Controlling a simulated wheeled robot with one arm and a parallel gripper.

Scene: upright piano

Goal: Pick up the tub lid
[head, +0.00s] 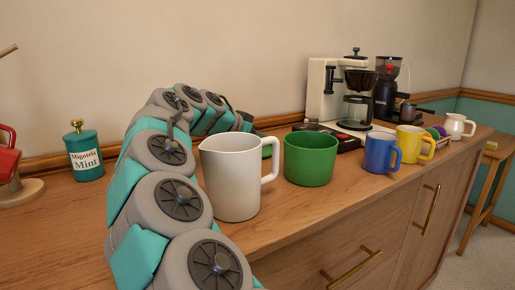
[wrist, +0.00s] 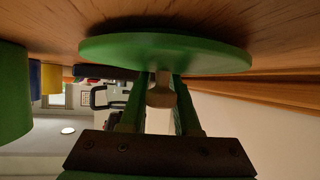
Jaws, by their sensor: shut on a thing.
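The tub lid (wrist: 165,52) is a round green disc with a pale knob (wrist: 161,92), seen in the wrist view, which appears upside down. My gripper (wrist: 160,100) has its two green fingers on either side of the knob and is shut on it. The lid is at or close above the wooden counter, with a dark shadow beside it; I cannot tell whether it touches. In the head view, the green tub (head: 311,160) stands open on the counter. My gripper's end and the lid are mostly hidden there behind the white pitcher.
The white pitcher (head: 232,178) stands close in front of my arm. A blue mug (head: 379,153), a yellow mug (head: 411,144) and a small white jug (head: 456,126) stand to the right. A coffee machine (head: 322,90) is behind. A teal mint canister (head: 84,155) stands at left.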

